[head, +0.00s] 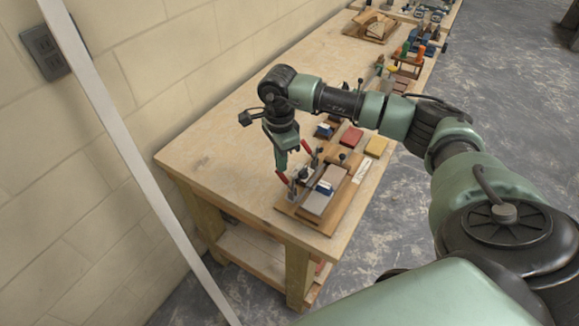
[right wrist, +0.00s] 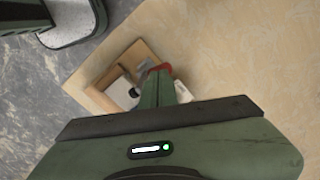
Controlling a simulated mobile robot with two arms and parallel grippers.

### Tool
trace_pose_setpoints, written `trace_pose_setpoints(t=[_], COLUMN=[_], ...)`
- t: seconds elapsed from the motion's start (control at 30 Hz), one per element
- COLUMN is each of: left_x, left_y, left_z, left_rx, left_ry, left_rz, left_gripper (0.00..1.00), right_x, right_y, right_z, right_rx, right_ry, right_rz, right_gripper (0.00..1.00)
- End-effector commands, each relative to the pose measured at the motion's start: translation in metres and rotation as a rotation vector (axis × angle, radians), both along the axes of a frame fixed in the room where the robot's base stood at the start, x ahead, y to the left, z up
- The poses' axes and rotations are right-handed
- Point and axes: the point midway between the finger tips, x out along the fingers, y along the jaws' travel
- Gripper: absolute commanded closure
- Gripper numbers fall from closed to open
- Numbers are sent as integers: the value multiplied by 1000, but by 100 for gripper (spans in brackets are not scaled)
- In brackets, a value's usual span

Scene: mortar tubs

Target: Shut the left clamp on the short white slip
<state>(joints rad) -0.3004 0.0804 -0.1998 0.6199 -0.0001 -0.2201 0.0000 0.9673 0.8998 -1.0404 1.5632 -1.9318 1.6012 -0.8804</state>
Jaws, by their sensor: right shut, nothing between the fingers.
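A wooden fixture board (head: 290,208) lies near the bench's front corner, carrying a grey block (head: 316,203) and two red-handled clamps. The left clamp's red handle (head: 282,177) sticks up at the board's left edge; the other clamp's red handle (head: 308,149) is further back. My right gripper (head: 281,163) is shut and empty, pointing down just above the left handle. In the right wrist view its fingers (right wrist: 160,87) overlap a red handle (right wrist: 159,68); I cannot tell whether they touch. A small white patch (head: 323,187) on the block may be the short slip; it is too small to be sure.
A white strip (head: 362,170) lies at the board's right edge. Red (head: 351,137) and yellow (head: 376,146) blocks lie behind the fixture. More tools and racks stand further along the workbench (head: 225,135). The bench left of the fixture is clear; a wall stands beyond.

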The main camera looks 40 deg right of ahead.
Motion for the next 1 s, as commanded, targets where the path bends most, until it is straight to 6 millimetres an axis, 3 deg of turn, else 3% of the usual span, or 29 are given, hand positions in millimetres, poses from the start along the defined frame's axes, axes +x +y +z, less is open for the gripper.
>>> trace_pose_setpoints(t=[0.57, 1.0], left_x=[0, 0], left_y=[0, -1], left_z=[-1, -17], left_rx=[-1, -1], left_ry=[0, 0], left_rz=[-1, 0], left_gripper=[64, 64], right_x=[0, 7], right_y=[0, 3], right_z=[-1, -15], right_rx=[0, -2], right_ry=[0, 2], right_rz=[0, 0], right_gripper=[100, 100])
